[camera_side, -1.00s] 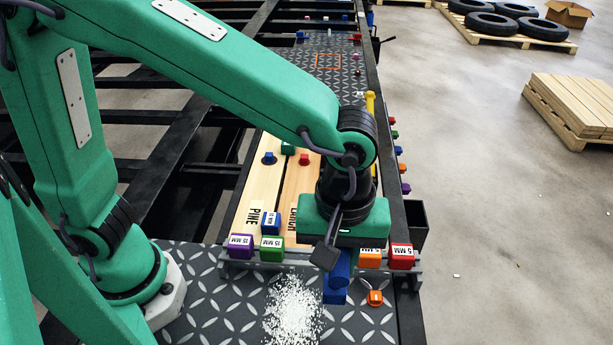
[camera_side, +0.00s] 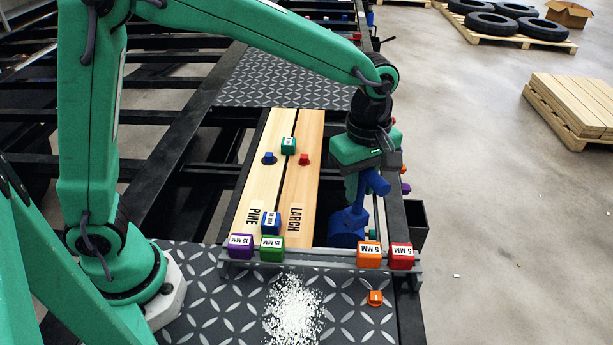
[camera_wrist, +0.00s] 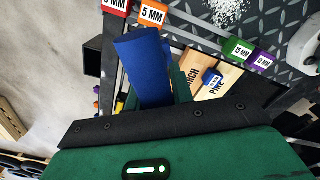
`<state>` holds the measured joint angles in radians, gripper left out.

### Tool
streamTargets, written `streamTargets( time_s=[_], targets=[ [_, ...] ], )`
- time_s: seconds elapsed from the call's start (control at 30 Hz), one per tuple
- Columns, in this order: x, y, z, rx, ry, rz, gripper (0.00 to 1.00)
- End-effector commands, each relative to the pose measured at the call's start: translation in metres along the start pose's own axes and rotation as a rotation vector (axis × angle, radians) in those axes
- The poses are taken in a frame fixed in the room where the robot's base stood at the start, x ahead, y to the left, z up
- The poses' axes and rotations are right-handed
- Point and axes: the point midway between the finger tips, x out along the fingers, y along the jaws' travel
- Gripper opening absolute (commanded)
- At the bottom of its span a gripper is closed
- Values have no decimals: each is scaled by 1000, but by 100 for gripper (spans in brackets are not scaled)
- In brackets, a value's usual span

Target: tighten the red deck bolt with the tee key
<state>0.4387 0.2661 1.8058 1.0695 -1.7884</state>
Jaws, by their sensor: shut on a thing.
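The red deck bolt (camera_side: 304,159) stands on the larch board (camera_side: 308,185) in the side view. My gripper (camera_side: 363,200) is to the right of and nearer than this bolt, beside the larch board. It is shut on a blue tool, apparently the tee key (camera_side: 346,228), which hangs below and between the fingers. The wrist view shows the blue tool (camera_wrist: 146,70) between my green gripper fingers (camera_wrist: 152,100). The red bolt is not seen in the wrist view. The tool's lower end is apart from the red bolt.
A blue bolt (camera_side: 268,158) stands on the pine board (camera_side: 262,185), with a green block (camera_side: 288,146) between it and the red bolt. A near rack (camera_side: 320,258) holds labelled purple, green, orange and red blocks. White granules (camera_side: 293,312) and an orange piece (camera_side: 375,298) lie on the near plate.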

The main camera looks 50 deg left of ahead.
Motion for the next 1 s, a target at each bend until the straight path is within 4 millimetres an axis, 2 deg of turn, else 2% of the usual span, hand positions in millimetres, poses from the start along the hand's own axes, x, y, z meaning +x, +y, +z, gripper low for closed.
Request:
streamTargets(
  time_s=[0.03, 0.2, 0.5, 0.8, 1.0],
  targets=[
    [0, 9, -15, -54, 0, 1, 0],
    [2, 32, -62, -217, 0, 1, 0],
    [8, 59, -153, -506, 0, 0, 0],
    [15, 65, -251, -788, 0, 1, 0],
    [19, 60, -300, -927, 0, 1, 0]
  ],
)
